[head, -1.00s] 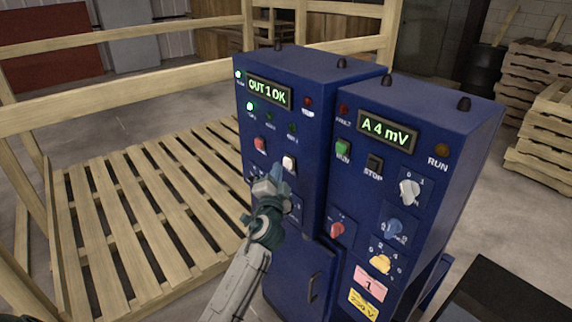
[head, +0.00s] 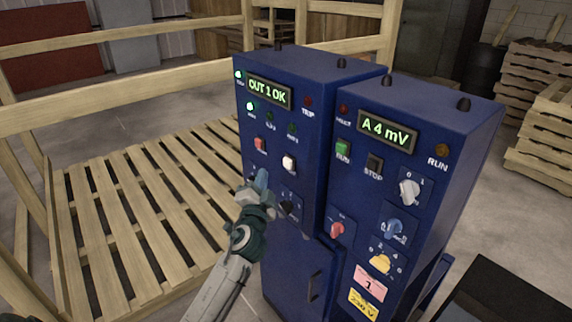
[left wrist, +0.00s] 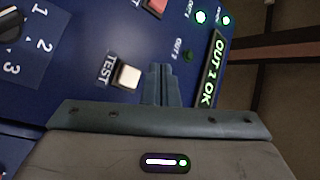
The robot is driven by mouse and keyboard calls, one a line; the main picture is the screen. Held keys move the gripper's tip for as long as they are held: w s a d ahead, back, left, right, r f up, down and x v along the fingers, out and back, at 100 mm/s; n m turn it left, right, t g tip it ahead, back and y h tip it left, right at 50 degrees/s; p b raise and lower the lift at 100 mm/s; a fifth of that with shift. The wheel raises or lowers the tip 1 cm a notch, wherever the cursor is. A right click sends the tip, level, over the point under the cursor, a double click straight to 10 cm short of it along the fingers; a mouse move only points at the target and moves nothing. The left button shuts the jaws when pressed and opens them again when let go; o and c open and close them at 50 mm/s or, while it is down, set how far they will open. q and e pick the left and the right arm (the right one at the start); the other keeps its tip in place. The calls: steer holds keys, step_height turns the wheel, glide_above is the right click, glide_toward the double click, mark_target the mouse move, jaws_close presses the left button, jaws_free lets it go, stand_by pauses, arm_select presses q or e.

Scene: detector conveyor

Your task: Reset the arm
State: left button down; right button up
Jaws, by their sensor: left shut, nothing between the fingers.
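My left gripper (head: 262,180) is shut and empty in front of the left blue cabinet (head: 318,92), below its red button (head: 260,145) and left of its white button (head: 289,163). In the left wrist view the closed fingers (left wrist: 161,82) point at the panel beside the white TEST button (left wrist: 129,76), apart from it as far as I can tell. A dark knob (head: 289,208) shows just right of the gripper. My right gripper is not in view.
The right blue cabinet (head: 440,105) has a display (head: 387,132) reading A 4 mV, buttons and several knobs. A wooden slatted platform (head: 140,215) with rails lies at left. Stacked pallets (head: 545,120) stand at far right. A dark surface (head: 500,295) is at lower right.

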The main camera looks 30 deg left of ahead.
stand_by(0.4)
arm_select(q)
step_height(320, 180, down, 23)
steer(key=g+h+b, duration=0.1)
steer(key=g+h, duration=0.1)
steer(key=g, duration=0.2)
steer(key=s+f+n+g+h+b, duration=0.15)
steer(key=s+f, duration=0.35)
steer(key=f, duration=0.7)
steer(key=s+f+n+g+h, duration=0.1)
steer(key=s+f+g, duration=0.3)
steer(key=f, duration=0.7)
steer(key=s+d+f+n+g+h+b, duration=0.1)
steer(key=s+d+f+g, duration=0.15)
steer(key=s+f, duration=1.15)
steer(key=s+d+f+n+g+h+b, duration=0.1)
steer(key=s+f+n+g, duration=0.15)
steer(key=s+f, duration=1.1)
steer(key=s+d+f+g, duration=0.1)
steer(key=s, duration=0.8)
steer(key=s+d+f+n+g, duration=0.1)
steer(key=s+f+g, duration=0.1)
steer(key=s, duration=0.8)
steer(key=shift+s+d, duration=0.15)
steer(key=shift+g, duration=0.25)
